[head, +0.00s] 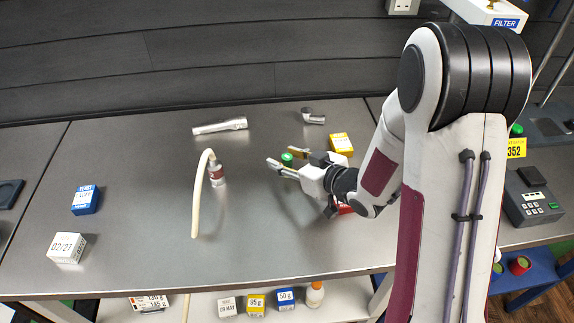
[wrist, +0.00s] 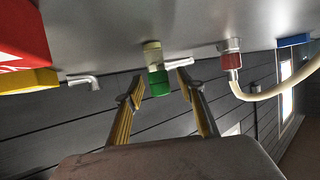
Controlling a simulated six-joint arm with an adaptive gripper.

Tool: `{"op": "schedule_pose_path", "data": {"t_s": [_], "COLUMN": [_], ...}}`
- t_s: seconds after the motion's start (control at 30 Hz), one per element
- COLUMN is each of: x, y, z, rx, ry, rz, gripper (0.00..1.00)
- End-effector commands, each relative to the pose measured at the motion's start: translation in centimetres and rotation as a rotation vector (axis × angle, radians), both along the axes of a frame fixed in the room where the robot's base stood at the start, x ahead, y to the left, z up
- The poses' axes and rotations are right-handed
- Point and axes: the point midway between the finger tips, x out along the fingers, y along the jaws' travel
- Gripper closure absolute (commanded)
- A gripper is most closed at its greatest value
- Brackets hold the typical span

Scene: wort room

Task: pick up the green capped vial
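The green capped vial (head: 287,158) stands on the grey bench; only its green cap shows clearly in the head view. The wrist view, which looks upside down, shows the vial (wrist: 155,57) with a pale body and green cap, upright on the bench. My gripper (head: 283,159) is open, with one finger on each side of the vial's line. In the wrist view my gripper (wrist: 160,82) has its two fingertips apart, with the green cap between them in the picture and a gap on each side. I cannot tell how deep the vial sits between the fingers.
A red-collared fitting with a pale hose (head: 217,175) stands left of my gripper. A metal cylinder (head: 220,126) and grey elbow (head: 313,117) lie behind. A yellow box (head: 341,144) and red box (head: 344,208) are close by my wrist. A blue box (head: 85,200) and white box (head: 67,248) stand far left.

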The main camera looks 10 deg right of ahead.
Motion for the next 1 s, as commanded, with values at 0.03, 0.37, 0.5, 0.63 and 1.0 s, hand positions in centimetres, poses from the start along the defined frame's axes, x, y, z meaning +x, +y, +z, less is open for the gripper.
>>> {"op": "schedule_pose_path", "data": {"t_s": [0.03, 0.37, 0.5, 0.63, 1.0], "x": [0.0, 0.0, 0.0, 0.0, 0.0], "y": [0.0, 0.0, 0.0, 0.0, 0.0], "z": [0.0, 0.0, 0.0, 0.1, 1.6], "rx": [0.0, 0.0, 0.0, 0.0, 0.0], "ry": [0.0, 0.0, 0.0, 0.0, -0.004], "rz": [0.0, 0.0, 0.0, 0.0, 0.001], "gripper": [0.62, 1.0, 1.0, 1.0, 1.0]}}
